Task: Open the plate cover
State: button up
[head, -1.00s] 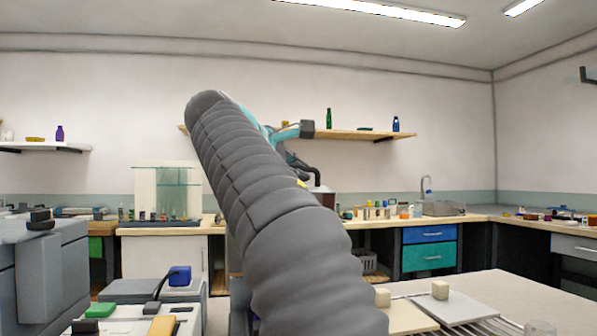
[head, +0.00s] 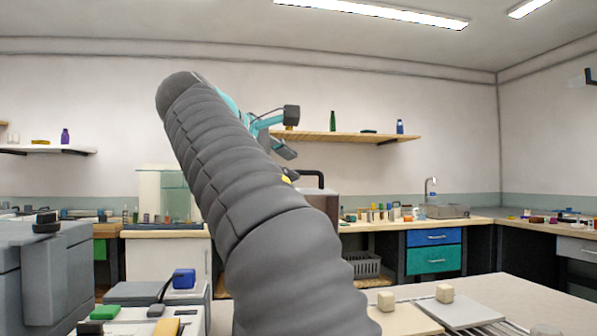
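Two flat plates lie side by side on the pale table at lower right, a cream one (head: 402,320) and a light grey one (head: 470,311). I cannot tell which is the plate cover. Thin rods show beside the grey plate, cut by the bottom edge. My arm crosses the middle and hides much behind it. My gripper (head: 284,149) seems to show only partly, as a dark piece beyond the arm, well above the plates; its fingers are unclear.
A brown box with a black handle (head: 318,187) stands behind my arm. Grey equipment (head: 50,280) and a blue block (head: 184,278) are at lower left. The table's right part (head: 540,300) is bare.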

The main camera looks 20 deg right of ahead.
jog(key=v, duration=0.6)
jog(key=shift+s+a+r, duration=0.2)
jog(key=shift+a, duration=0.05)
